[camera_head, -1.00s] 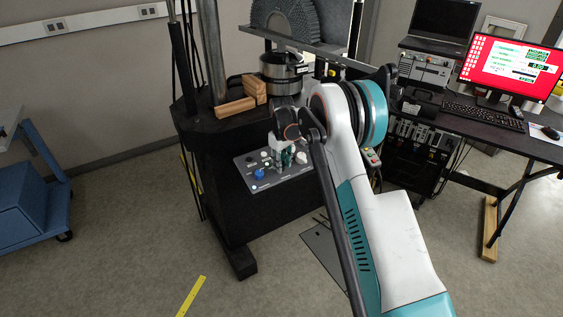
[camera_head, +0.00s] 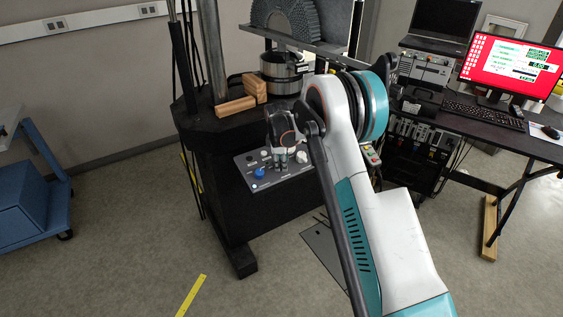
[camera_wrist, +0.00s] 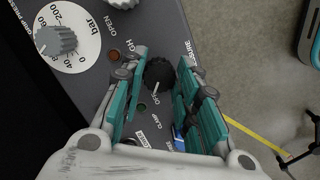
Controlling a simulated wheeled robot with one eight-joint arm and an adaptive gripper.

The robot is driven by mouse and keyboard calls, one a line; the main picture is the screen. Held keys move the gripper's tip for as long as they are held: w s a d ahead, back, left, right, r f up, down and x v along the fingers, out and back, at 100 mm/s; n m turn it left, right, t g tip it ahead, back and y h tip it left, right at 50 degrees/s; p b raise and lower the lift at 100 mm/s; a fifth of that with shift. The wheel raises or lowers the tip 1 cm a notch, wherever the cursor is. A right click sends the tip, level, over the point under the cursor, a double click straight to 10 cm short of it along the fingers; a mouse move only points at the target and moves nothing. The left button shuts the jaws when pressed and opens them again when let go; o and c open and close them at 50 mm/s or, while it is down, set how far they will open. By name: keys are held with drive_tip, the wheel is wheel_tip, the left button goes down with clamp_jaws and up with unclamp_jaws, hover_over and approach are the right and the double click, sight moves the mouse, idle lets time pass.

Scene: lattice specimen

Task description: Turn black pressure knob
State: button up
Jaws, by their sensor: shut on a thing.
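The black pressure knob (camera_wrist: 159,74) is round and ridged, with a pale pointer mark towards the lower OFF lettering in the wrist view. It sits on the grey control panel (camera_wrist: 150,30). My gripper (camera_wrist: 157,78) has its two teal fingers on either side of the knob, shut on it. In the head view my gripper (camera_head: 281,158) points down at the panel (camera_head: 255,184) on the front of the black machine, and hides the black knob there.
A grey knob on a white bar dial (camera_wrist: 72,58) lies left of the left finger. A blue knob (camera_head: 259,172) is at the panel's left and a pale knob (camera_head: 301,157) at its right. Wooden blocks (camera_head: 236,107) rest on the machine above. Open floor lies in front.

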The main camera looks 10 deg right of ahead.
idle(0.4)
drive_tip(key=o, duration=1.1)
drive_tip(key=shift+c, duration=0.2)
drive_tip(key=shift+r, duration=0.1)
drive_tip(key=v, duration=1.2)
